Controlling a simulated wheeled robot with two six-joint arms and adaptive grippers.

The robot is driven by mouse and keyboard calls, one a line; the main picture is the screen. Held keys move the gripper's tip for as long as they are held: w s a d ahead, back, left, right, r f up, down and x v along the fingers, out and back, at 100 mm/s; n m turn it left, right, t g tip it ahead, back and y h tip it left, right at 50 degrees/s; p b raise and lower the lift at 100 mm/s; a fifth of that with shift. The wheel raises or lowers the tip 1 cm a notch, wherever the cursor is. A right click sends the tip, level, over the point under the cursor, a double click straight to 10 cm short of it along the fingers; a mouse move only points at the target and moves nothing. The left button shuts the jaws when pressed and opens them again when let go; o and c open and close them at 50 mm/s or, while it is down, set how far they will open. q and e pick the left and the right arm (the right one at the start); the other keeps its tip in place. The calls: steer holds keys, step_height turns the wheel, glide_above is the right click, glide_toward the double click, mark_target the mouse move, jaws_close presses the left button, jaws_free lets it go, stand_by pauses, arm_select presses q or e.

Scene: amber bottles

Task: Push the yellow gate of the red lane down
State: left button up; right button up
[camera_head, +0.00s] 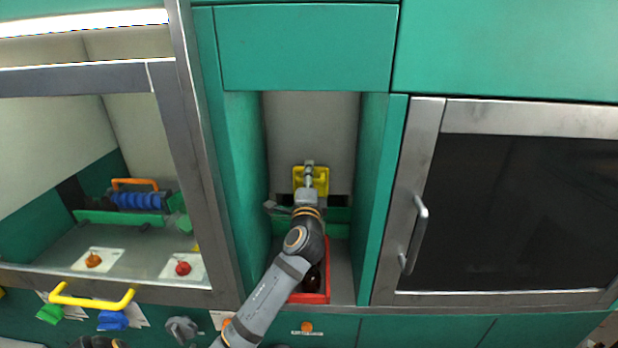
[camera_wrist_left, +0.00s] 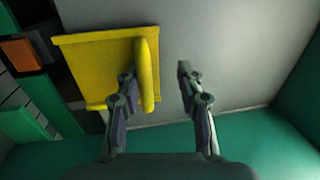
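The yellow gate (camera_head: 322,182) is a plate on the back of the narrow recess, above the red lane (camera_head: 326,268). In the left wrist view the gate (camera_wrist_left: 90,70) shows large, with a raised yellow handle bar (camera_wrist_left: 147,75). My left gripper (camera_head: 308,172) reaches into the recess in front of the gate. In the wrist view its fingers (camera_wrist_left: 157,75) are apart, with the bar between them, close to the left finger; I cannot tell if they touch. A dark bottle (camera_head: 312,279) in the red lane is partly hidden by my left arm. My right gripper is not in view.
Green side walls (camera_head: 372,190) bound the narrow recess. A metal-framed dark door (camera_head: 520,215) with a handle (camera_head: 417,235) is at the right. A glazed cabinet with a yellow handle (camera_head: 92,300) is at the left. A green ledge (camera_wrist_left: 230,145) runs below the gate.

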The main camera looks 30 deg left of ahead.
arm_select(q)
steer(key=b+v, duration=0.1)
steer(key=v, duration=1.1)
stand_by(0.7)
steer(key=shift+r, duration=0.1)
